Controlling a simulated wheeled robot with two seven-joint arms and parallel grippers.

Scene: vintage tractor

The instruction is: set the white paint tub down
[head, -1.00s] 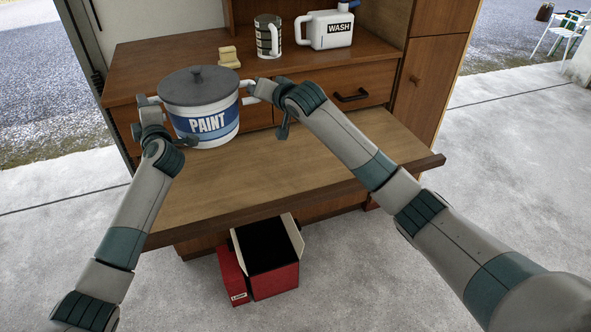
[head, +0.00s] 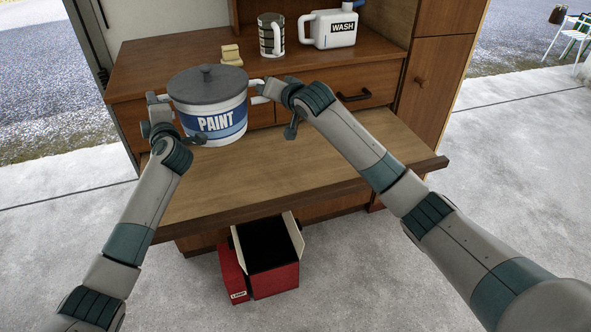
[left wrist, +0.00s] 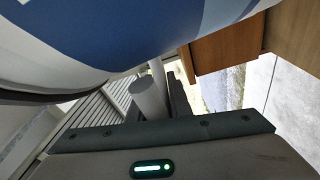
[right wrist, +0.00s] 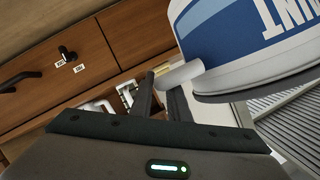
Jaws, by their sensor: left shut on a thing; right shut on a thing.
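The white paint tub (head: 216,122), with a blue PAINT label and a grey lid (head: 208,88), is upright at the left of the wooden pull-out board (head: 290,175). My left gripper (head: 156,101) is shut on its left handle, and my right gripper (head: 266,90) is shut on its right handle. The tub also shows in the left wrist view (left wrist: 150,40) and the right wrist view (right wrist: 250,45), each with a white handle between the fingers. I cannot tell whether its base touches the board.
A mug (head: 271,35), a white WASH jug (head: 330,30) and a small yellowish block (head: 231,55) stand on the upper shelf behind. Drawers (head: 330,88) lie below it. The board's middle and right are clear beneath my right arm. A red open box (head: 275,280) is on the floor.

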